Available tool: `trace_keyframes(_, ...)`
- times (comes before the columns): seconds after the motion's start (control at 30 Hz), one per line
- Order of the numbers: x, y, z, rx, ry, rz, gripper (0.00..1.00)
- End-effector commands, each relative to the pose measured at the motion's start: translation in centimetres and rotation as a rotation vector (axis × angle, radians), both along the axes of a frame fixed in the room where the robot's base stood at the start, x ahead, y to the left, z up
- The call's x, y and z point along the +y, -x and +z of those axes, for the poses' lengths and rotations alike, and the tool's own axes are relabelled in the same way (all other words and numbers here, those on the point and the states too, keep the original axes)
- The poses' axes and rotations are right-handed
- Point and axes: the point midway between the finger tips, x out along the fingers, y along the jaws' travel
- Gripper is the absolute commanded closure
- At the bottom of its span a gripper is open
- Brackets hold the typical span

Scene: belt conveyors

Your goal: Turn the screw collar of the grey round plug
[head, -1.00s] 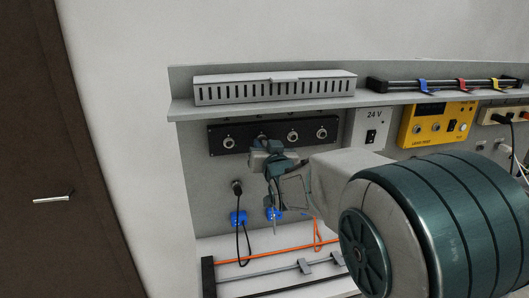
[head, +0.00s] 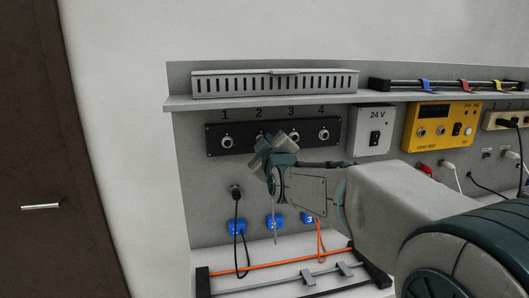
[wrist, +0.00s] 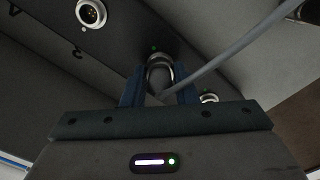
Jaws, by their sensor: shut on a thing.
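My gripper (head: 270,147) is at the black socket panel (head: 216,150), in front of the part under number 2, and hides much of the socket there. In the wrist view, the blue fingers of my gripper (wrist: 159,88) are shut on the grey round plug (wrist: 160,70), one on each side of its collar. The plug faces the panel, and a grey cable (wrist: 225,50) runs from it to the upper right. A small green light shows beside the plug. How far the plug sits in the socket is hidden.
Sockets 1 (head: 227,142), 3 (head: 292,137) and 4 (head: 324,135) look empty. A black plug (head: 236,191) with a hanging cable is below the panel. Blue numbered holders (head: 273,222) sit lower down. A shelf with a slotted grey box (head: 275,84) is above.

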Motion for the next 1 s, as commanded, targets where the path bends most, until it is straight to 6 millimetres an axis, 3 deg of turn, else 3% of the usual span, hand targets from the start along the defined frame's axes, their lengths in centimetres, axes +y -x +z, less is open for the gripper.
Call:
trace_keyframes(0.7, -0.02, -0.02, -0.04, -0.185, 0.645, -0.006, 0.97)
trace_keyframes(1.0, 0.02, 0.0, -0.02, -0.242, 0.842, -0.006, 0.97)
